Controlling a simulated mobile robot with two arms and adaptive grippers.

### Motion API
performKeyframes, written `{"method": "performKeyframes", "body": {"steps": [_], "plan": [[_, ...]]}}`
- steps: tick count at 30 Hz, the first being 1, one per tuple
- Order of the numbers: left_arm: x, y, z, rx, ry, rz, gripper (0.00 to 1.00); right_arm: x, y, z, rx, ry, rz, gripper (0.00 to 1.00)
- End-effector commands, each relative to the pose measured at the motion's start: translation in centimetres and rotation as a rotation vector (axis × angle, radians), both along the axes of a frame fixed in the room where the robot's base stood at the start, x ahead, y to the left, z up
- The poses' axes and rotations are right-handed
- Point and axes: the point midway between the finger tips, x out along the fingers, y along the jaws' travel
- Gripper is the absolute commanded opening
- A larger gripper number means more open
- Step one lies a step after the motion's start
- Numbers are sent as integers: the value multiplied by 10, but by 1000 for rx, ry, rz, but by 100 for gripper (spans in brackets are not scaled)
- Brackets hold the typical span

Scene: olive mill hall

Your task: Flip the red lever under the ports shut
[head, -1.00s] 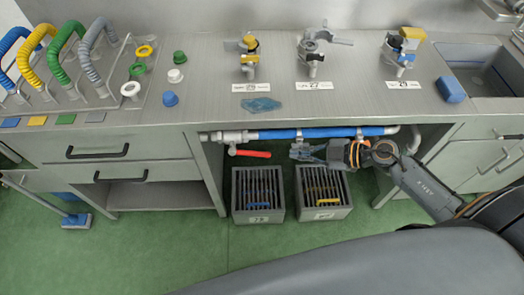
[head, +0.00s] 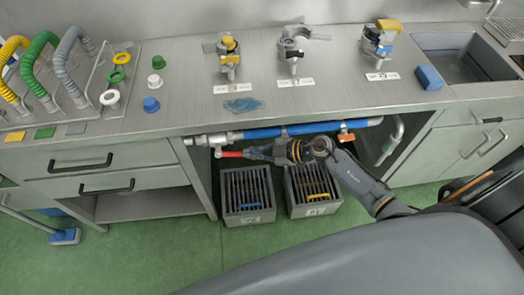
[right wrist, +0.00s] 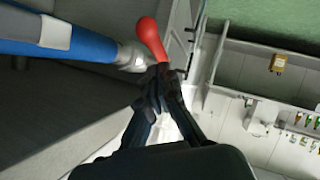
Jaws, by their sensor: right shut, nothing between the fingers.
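The red lever (head: 231,154) sits under the counter, just below the metal valve at the left end of the blue pipe (head: 262,133). In the head view it points right, roughly along the pipe. My right gripper (head: 252,153) is shut and empty, with its fingertips at the lever's right end; I cannot tell if they touch. In the right wrist view the red lever (right wrist: 151,40) stands just beyond the closed fingertips (right wrist: 160,76), beside the blue pipe (right wrist: 90,44). Part of the lever may be hidden by the fingers. My left gripper is not in view.
Tap ports (head: 228,62) with number plates stand on the counter (head: 190,90) above. Two slatted grey crates (head: 248,208) stand on the green floor below the pipe. A drawer cabinet (head: 95,170) bounds the space on the left. An orange fitting (head: 345,136) sits on the pipe's right part.

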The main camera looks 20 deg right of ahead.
Motion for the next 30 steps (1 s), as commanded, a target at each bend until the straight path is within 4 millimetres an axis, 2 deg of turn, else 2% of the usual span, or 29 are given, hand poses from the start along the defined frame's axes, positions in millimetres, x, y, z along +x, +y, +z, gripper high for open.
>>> {"method": "performKeyframes", "body": {"steps": [4,20,30], "plan": [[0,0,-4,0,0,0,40,7,0,-10,0,-1,-2,0],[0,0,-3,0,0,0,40,7,0,-13,0,-1,-1,0],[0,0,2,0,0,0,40,7,0,-26,-1,1,-1,0]]}}
